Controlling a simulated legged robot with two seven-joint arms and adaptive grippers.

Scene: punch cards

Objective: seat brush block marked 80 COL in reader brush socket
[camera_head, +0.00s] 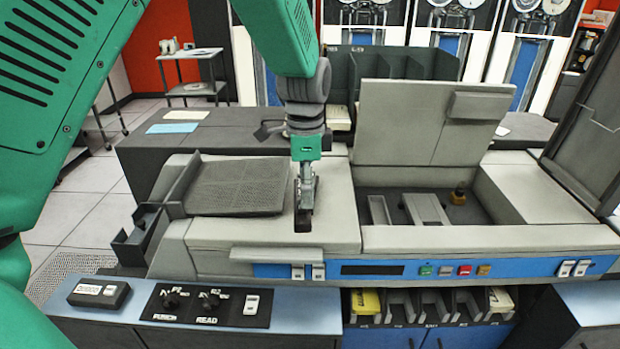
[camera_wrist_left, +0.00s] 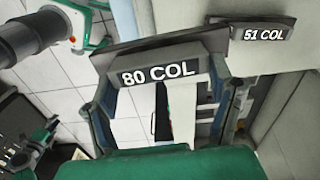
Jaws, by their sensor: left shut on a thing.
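My left gripper (camera_head: 305,203) points down over the left part of the reader (camera_head: 250,232), at a dark narrow slot in its top. In the left wrist view, the brush block marked 80 COL (camera_wrist_left: 158,74) lies across between the gripper's two fingers, its label facing the camera. The gripper is shut on it. In the head view the block is mostly hidden by the fingers, and I cannot tell whether it is inside the slot or above it. A second label, 51 COL (camera_wrist_left: 265,33), shows beyond it at the upper right. My right gripper is not in view.
A ribbed dark tray (camera_head: 235,187) lies left of the gripper. An upright grey lid (camera_head: 425,122) stands to the right, behind an open bay. A button panel (camera_head: 400,270) runs along the front. A black labelled box (camera_head: 98,293) and a knob panel (camera_head: 205,305) lie on the front counter.

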